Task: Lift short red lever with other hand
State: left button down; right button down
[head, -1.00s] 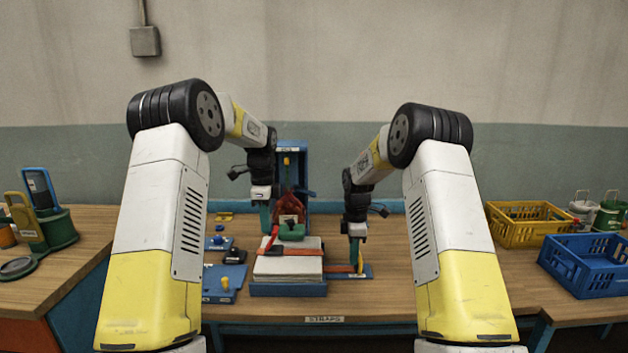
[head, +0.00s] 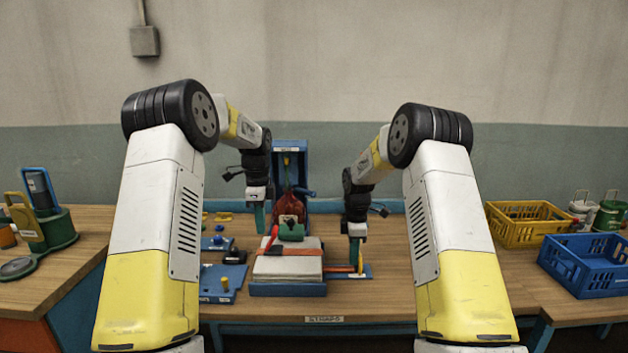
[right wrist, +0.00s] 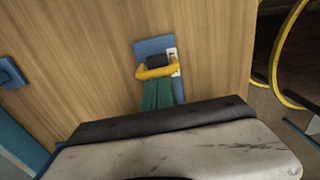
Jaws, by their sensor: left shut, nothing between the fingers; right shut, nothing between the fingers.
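A short red lever (head: 271,238) slants upward beside a green buckle body (head: 291,232) in the head view. An orange strap (head: 290,251) lies across a pale padded block (head: 288,264) on a blue base (head: 288,289). My left gripper (head: 259,226) is shut and empty, just left of and above the lever, apart from it as far as I can tell. My right gripper (head: 354,254) is shut and empty, pointing down at the strap's right end. In the right wrist view its green fingers (right wrist: 156,96) are beside a yellow handle (right wrist: 157,71) on a blue plate (right wrist: 150,47).
A blue upright stand (head: 291,160) with a dark red sack (head: 289,203) is behind the block. Blue plates with small fittings (head: 222,283) lie to the left. A yellow crate (head: 528,223) and a blue crate (head: 590,264) stand at the right. The bench front is clear.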

pick_arm(q)
jog(key=shift+a+f, duration=0.25)
jog(key=shift+a, duration=0.4)
pick_arm(e)
jog(key=shift+d, duration=0.15)
pick_arm(q)
jog(key=shift+a, duration=0.1)
jog(key=shift+a+f, duration=0.4)
jog(key=shift+a, duration=0.15)
jog(key=shift+f, duration=0.1)
jog(key=shift+a+f, duration=0.5)
jog(key=shift+a+f, duration=0.35)
jog(key=shift+f, duration=0.3)
